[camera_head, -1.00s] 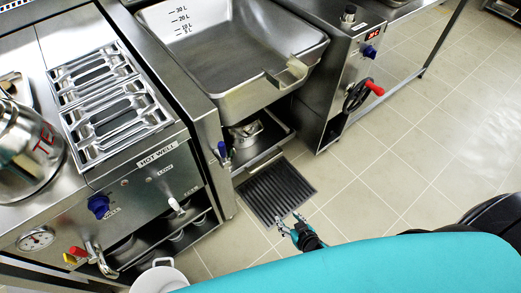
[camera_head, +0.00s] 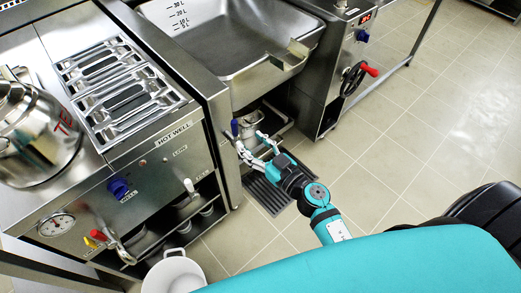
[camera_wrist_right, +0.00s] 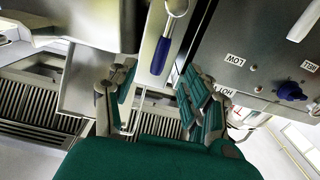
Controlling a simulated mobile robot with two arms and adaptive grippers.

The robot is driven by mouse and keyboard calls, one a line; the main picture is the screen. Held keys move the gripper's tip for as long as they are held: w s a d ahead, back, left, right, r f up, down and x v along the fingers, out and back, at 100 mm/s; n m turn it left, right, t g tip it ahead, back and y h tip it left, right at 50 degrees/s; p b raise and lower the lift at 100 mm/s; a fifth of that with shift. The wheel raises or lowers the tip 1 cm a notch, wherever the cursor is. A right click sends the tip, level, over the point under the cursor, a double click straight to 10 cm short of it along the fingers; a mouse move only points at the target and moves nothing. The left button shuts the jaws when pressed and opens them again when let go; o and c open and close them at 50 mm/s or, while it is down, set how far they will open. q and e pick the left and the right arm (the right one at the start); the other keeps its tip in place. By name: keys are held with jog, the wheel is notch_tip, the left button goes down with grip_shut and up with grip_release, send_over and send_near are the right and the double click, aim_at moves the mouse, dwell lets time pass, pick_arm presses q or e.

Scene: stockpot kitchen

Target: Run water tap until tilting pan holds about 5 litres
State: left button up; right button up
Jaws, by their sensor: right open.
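The tilting pan (camera_head: 254,88) is a wide steel basin with litre marks on its back wall. Its visible floor looks bare, and I see no water running in. The water tap's blue-handled lever (camera_head: 235,128) is on the front edge of the steel column left of the pan. In the right wrist view the blue handle (camera_wrist_right: 160,56) hangs from a steel ring, between and beyond my fingers. My right gripper (camera_head: 251,142) is open and empty just below and right of the lever. It also shows in the wrist view (camera_wrist_right: 158,75). My left gripper is out of view.
A hot well unit (camera_head: 170,165) with knobs and small taps stands left. A steel pot (camera_head: 40,135) is on its top. A white bucket (camera_head: 174,274) is on the floor. A red-handled crank wheel (camera_head: 355,80) is right of the pan.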

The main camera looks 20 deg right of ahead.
aim_at(237, 130)
jog(key=x, duration=0.4)
jog(key=shift+w+p, duration=0.1)
jog(key=shift+p, duration=0.3)
jog(key=shift+x, duration=1.25)
jog(key=shift+f, duration=0.1)
grip_shut()
